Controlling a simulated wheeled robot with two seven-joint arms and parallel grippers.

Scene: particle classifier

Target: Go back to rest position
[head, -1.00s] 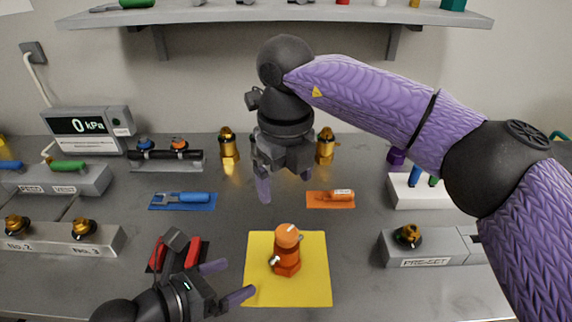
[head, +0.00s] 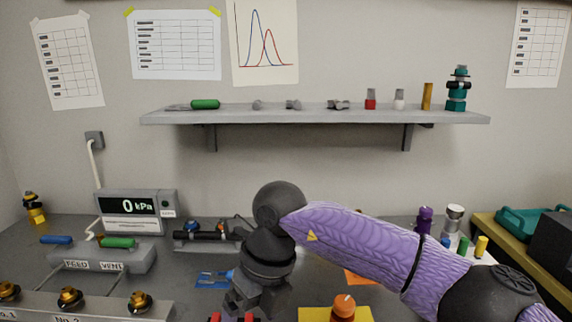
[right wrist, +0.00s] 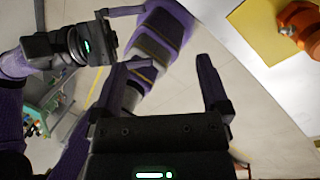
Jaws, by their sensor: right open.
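My right arm reaches in from the right in the head view, with its gripper (head: 247,300) pointing down over the bench, left of the yellow mat (head: 310,314). In the right wrist view, my right gripper (right wrist: 163,88) is open, with nothing between its fingers. My left gripper (right wrist: 130,37) shows at the upper left of that view, its fingers apart and empty. It cannot be made out in the head view. An orange device (head: 343,308) stands on the yellow mat, cut off by the bottom edge. The device (right wrist: 302,22) and mat (right wrist: 266,28) also show in the right wrist view.
A wall shelf (head: 310,116) with small parts runs above the bench. A pressure display (head: 135,214), a feed/vent block (head: 95,258) and a numbered block (head: 110,310) stand at the left. A teal tray (head: 530,222) and a dark box are at the right.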

